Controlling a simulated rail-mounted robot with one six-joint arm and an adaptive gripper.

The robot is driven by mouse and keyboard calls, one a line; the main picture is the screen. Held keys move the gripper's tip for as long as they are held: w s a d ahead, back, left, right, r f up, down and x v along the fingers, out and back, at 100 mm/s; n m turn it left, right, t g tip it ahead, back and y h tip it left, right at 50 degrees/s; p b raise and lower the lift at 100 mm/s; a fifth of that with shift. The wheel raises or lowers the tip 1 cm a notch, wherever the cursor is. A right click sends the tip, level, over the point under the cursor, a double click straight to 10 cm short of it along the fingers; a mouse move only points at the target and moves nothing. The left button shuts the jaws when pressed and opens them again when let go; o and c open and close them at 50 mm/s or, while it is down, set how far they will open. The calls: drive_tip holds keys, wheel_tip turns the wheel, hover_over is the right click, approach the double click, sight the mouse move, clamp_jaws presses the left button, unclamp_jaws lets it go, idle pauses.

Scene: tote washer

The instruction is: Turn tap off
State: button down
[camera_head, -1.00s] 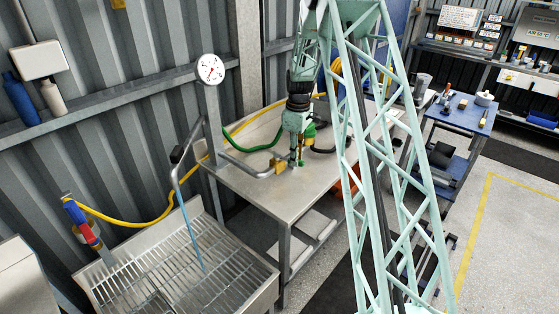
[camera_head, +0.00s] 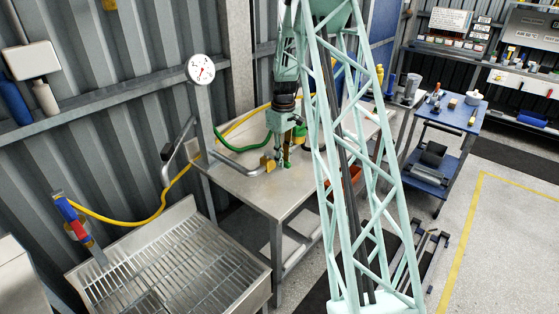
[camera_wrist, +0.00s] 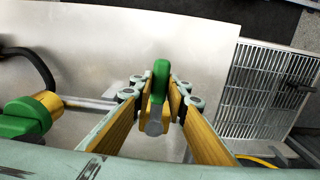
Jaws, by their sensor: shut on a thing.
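The tap's green lever handle (camera_wrist: 160,78) stands between the two yellow-padded fingers of my gripper (camera_wrist: 160,98) in the wrist view, and the gripper is shut on it. In the head view my gripper (camera_head: 285,160) points down at the brass valve (camera_head: 267,164) on the grey pipe above the steel table. The pipe runs left to a bent spout (camera_head: 178,140) with a black grip, over the slatted steel basin (camera_head: 150,270). No water stream shows below the spout. My fingers partly hide the handle in the head view.
A round gauge (camera_head: 201,69) stands on a post behind the pipe. A green hose (camera_head: 240,147) and a yellow hose (camera_head: 150,218) run nearby. In the wrist view, a green and brass fitting (camera_wrist: 30,115) lies left of my gripper. The steel table's (camera_head: 255,195) front is clear.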

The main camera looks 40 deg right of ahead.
drive_tip(key=c, duration=2.5)
unclamp_jaws()
drive_tip(key=shift+a, duration=0.1)
drive_tip(key=shift+c, duration=0.2)
drive_tip(key=shift+r, duration=0.1)
wheel_tip(320, 180, up, 12)
